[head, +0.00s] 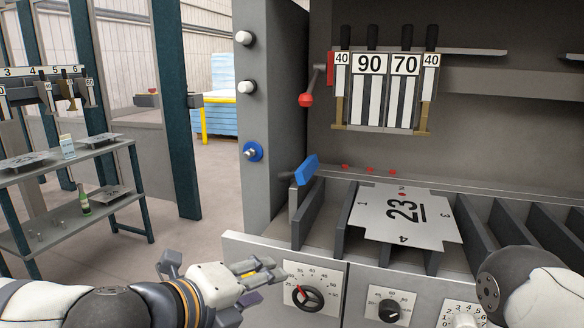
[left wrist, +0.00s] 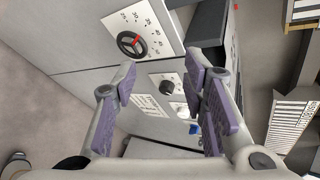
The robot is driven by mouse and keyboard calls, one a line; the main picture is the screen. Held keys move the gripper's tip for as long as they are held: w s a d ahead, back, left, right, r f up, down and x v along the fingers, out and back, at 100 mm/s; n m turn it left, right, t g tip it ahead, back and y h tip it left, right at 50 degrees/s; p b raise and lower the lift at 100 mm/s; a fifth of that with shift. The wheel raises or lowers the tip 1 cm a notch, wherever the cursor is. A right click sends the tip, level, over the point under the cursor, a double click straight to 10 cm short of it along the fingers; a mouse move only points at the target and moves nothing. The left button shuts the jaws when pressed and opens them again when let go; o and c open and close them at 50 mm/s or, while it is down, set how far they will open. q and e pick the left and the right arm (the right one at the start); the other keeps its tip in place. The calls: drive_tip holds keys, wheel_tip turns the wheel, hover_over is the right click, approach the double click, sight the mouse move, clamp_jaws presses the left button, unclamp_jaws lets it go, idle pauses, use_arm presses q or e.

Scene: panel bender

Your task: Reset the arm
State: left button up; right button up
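My left gripper (head: 252,278) is in front of the machine's front panel, near the dial with the red pointer (head: 306,294). In the left wrist view its purple-padded fingers (left wrist: 160,70) are apart with nothing between them, and the same dial (left wrist: 132,44) shows beyond them. My right arm (head: 530,285) comes in at the lower right in the head view; its gripper is out of view. A blue-handled lever (head: 306,170) stands tilted on the machine's left side. A lever with a red knob (head: 306,99) hangs beside the upper tools.
A black knob (head: 389,309) is on the front panel. A shelf (head: 110,150) with plates and a bottle stands at left. Floor lies between.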

use_arm(q)
drive_tip(key=s+d+f+m+g, duration=0.2)
drive_tip(key=s+d+f+m, duration=0.15)
drive_tip(key=f+m, duration=0.2)
drive_tip(key=s+d+f+m+g, duration=0.2)
drive_tip(key=s+f+m, duration=0.2)
drive_tip(key=f+m, duration=0.15)
drive_tip(key=s+a+f+m+g+y, duration=0.15)
drive_tip(key=s+f+m+g, duration=0.25)
drive_tip(key=s+f+m, duration=0.8)
drive_tip(key=s+a+f+m+g+y, duration=0.2)
drive_tip(key=s+a+f+m, duration=0.1)
drive_tip(key=s+a+m, duration=0.4)
drive_tip(key=s+a+f+m+g+y, duration=0.2)
drive_tip(key=s+a+m, duration=0.6)
drive_tip(key=a+m, duration=0.5)
wheel_tip(320, 180, down, 3)
drive_tip(key=shift+a+r+y, duration=0.2)
drive_tip(key=shift+a+y, duration=0.1)
drive_tip(key=shift+y, duration=0.35)
